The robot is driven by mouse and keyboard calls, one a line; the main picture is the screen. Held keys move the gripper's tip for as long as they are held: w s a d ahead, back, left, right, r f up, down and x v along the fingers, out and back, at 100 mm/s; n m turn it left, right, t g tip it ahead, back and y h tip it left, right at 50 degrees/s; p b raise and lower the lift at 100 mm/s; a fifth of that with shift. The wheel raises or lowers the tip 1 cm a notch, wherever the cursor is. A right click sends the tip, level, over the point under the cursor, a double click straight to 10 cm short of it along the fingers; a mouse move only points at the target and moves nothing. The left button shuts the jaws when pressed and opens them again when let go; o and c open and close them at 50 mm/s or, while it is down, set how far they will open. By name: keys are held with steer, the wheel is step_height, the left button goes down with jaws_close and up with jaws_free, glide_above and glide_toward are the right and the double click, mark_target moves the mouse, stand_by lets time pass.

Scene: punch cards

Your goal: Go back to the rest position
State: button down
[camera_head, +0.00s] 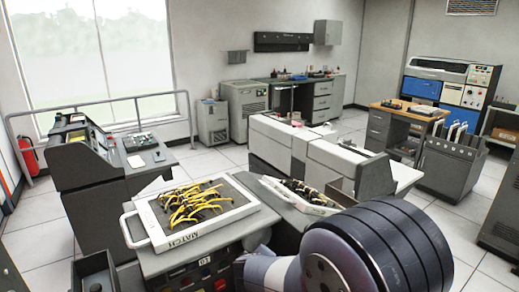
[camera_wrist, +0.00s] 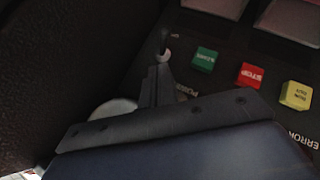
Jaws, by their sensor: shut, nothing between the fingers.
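My gripper (camera_wrist: 158,75) shows in the wrist view, with its narrow dark fingers closed together and nothing between them. The fingertips are over a dark control panel (camera_wrist: 215,85), close to a small pale round knob (camera_wrist: 163,54); I cannot tell whether they touch it. To the right are a green button (camera_wrist: 205,59), a red button marked STOP (camera_wrist: 250,75) and a yellow button (camera_wrist: 296,95). In the head view my arm fills the lower right, and the gripper cannot be made out.
A white-framed panel (camera_head: 190,238) with yellow wires lies on the grey machine in front. A dark console (camera_head: 82,180) stands at the left. Long white-topped cabinets (camera_head: 330,152) and a wooden-topped desk (camera_head: 405,112) are farther back. Tiled floor (camera_head: 40,245) is open at the left.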

steer(key=shift+w+f+b, duration=0.15)
steer(key=shift+f+b, duration=0.35)
steer(key=shift+b, duration=0.75)
steer(key=t+b, duration=0.1)
steer(key=b, duration=0.4)
steer(key=shift+a+f+y, duration=0.1)
steer(key=shift+f+y, duration=0.3)
steer(key=f+t+b, duration=0.1)
steer(key=b, duration=0.5)
steer(key=shift+m+b, duration=0.3)
steer(key=shift+m, duration=0.1)
steer(key=b, duration=0.3)
steer(key=s+t+y+b, duration=0.1)
steer(key=b, duration=0.2)
steer(key=shift+d+f+t+b, duration=0.3)
steer(key=shift+f+b, duration=0.05)
steer(key=b, duration=0.3)
steer(key=shift+s+d+f+m, duration=0.15)
steer(key=shift+s+f+m, duration=0.05)
steer(key=shift+s+m, duration=0.15)
